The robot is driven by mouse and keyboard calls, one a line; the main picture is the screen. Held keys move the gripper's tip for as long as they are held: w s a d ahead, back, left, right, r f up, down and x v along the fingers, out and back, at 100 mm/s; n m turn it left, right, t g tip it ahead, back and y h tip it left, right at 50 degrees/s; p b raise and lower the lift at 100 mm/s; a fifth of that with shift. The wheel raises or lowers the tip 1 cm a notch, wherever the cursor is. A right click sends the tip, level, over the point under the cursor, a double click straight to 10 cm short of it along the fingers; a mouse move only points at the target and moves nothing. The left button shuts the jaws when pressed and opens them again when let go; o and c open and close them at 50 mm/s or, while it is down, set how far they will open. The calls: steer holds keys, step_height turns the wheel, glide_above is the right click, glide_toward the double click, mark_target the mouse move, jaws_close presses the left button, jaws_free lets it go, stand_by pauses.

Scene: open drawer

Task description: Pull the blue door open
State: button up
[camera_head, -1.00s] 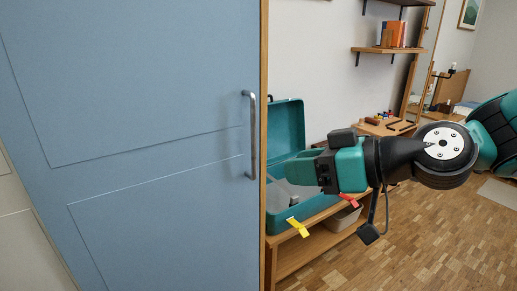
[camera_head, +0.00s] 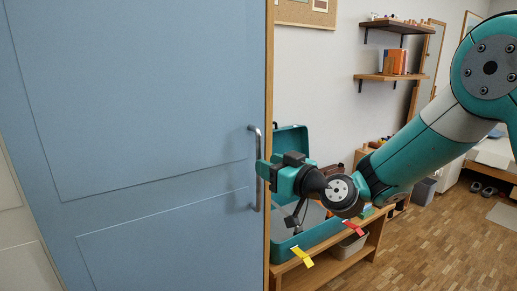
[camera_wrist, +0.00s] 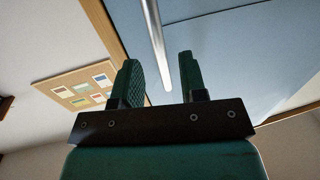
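The blue door (camera_head: 140,130) fills the left of the head view and looks shut in its wooden frame. Its grey vertical bar handle (camera_head: 257,200) is near the door's right edge. My gripper (camera_head: 262,169) is at the handle, about mid-height on the bar. In the wrist view, my gripper's two green fingers (camera_wrist: 157,80) are spread apart. The handle bar (camera_wrist: 155,40) runs between them, with visible gaps on both sides, so neither finger appears to press on it. The blue door also shows in the wrist view (camera_wrist: 240,60), behind the right finger.
An open teal case (camera_head: 292,140) stands on a low wooden bench (camera_head: 345,265) right of the door, close beneath my gripper. Yellow (camera_head: 301,257) and red tags hang there. Wall shelves (camera_head: 390,77) are behind.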

steer(key=shift+p+x, duration=0.6)
steer(key=shift+x, duration=1.5)
jaws_close()
